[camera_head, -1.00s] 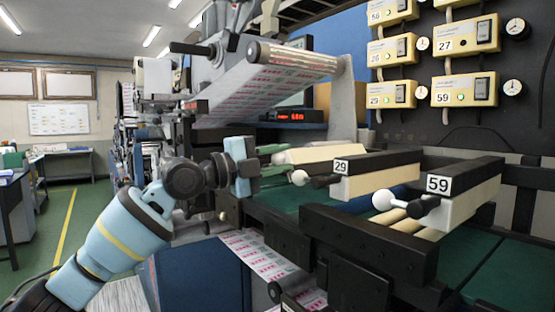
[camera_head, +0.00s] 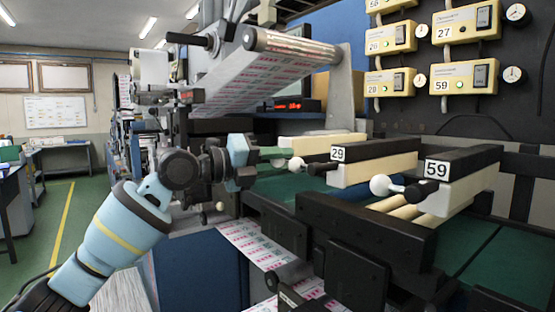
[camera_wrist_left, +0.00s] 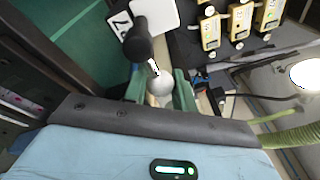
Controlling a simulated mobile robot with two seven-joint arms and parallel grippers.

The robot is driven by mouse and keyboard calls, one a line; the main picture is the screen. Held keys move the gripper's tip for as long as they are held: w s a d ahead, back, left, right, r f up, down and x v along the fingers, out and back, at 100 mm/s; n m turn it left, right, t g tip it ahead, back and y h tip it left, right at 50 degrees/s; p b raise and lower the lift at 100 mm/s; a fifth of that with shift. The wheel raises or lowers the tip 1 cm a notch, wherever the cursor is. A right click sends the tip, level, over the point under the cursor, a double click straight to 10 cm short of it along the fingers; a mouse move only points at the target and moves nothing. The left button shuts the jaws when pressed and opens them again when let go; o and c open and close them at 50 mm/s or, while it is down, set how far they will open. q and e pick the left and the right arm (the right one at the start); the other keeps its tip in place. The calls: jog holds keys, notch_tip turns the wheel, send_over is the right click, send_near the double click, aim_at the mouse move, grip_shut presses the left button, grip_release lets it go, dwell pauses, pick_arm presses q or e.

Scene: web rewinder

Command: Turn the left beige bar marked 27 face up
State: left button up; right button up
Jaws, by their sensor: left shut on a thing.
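The left bar marked 27 (camera_head: 318,142) lies at the back of the row in the head view with a beige side up. Its near end is hidden by my left gripper (camera_head: 270,160). In the left wrist view its 27 label (camera_wrist_left: 122,23) appears tilted, beside a pale face and a black knob (camera_wrist_left: 137,45). My left gripper also shows in the wrist view (camera_wrist_left: 160,88), its green fingers shut on the bar's white ball (camera_wrist_left: 159,85). My right gripper is not in view.
The bars marked 29 (camera_head: 375,160) and 59 (camera_head: 465,165) lie to the right, black side up, each with a white ball and a black knob. A black frame (camera_head: 340,225) stands in front. A panel of yellow switch boxes (camera_head: 465,78) is behind.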

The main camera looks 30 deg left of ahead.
pick_arm(q)
jog(key=shift+f, duration=0.15)
jog(key=o, duration=0.9)
jog(key=shift+o, duration=0.3)
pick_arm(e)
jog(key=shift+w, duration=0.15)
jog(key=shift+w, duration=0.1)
pick_arm(q)
jog(key=shift+s+a, duration=0.25)
jog(key=shift+s, duration=0.05)
jog(key=b+v, duration=0.2)
jog(key=v, duration=0.5)
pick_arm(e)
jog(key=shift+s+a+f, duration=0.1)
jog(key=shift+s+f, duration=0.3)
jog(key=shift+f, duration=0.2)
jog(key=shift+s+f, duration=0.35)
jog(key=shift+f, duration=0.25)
